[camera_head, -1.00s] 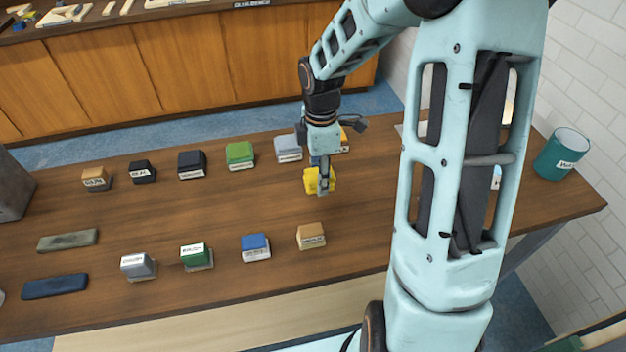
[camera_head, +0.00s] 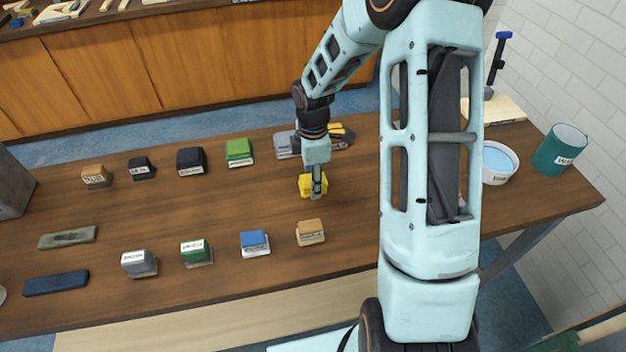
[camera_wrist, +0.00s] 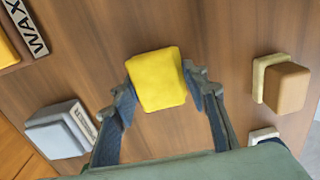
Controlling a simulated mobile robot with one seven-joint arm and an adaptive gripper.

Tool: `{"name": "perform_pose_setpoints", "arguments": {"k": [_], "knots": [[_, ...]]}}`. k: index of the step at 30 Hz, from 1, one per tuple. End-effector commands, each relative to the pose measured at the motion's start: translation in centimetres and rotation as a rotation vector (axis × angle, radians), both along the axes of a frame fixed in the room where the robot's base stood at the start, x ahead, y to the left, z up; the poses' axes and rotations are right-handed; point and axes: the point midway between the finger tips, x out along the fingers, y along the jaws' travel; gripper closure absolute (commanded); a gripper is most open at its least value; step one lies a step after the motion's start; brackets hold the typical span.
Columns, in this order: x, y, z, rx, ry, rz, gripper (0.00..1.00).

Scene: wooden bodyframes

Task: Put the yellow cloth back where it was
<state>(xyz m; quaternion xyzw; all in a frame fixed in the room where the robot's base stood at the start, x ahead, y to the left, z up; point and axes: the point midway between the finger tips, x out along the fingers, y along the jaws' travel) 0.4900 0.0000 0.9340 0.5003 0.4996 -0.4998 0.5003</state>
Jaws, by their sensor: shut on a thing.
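The yellow cloth (camera_head: 306,186), a folded block, is held between the fingers of my gripper (camera_head: 317,190) over the middle of the brown table. In the wrist view the cloth (camera_wrist: 157,80) sits between the two fingertips of my gripper (camera_wrist: 160,88), with a finger against each side. Bare wood shows around it. I cannot tell whether the cloth touches the table or hangs just above it.
A grey block (camera_head: 284,146) stands behind my gripper and a tan block (camera_head: 310,231) in front. Green (camera_head: 239,150) and blue (camera_head: 254,243) blocks stand to the left. A white bucket (camera_head: 497,162) and a teal container (camera_head: 560,150) stand at the right.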

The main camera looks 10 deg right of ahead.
Motion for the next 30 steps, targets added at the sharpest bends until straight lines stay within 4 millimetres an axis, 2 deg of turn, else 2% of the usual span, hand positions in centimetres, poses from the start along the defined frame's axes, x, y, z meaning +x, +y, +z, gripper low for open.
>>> {"name": "perform_pose_setpoints", "arguments": {"k": [1,2,6,14,19,23,30], "knots": [[0.0,0.0,-0.3,0.000,0.000,0.000,0.78],[0.0,0.0,-0.3,0.000,0.000,0.000,0.58],[0.0,0.0,-0.2,0.000,0.000,0.000,0.42],[0.0,0.0,-0.2,0.000,0.000,0.000,0.41],[0.1,0.0,0.9,-0.001,-0.002,0.000,0.41],[0.2,-0.1,3.2,-0.001,-0.006,-0.002,0.41],[0.1,-0.1,8.4,-0.001,-0.005,-0.001,0.41]]}}
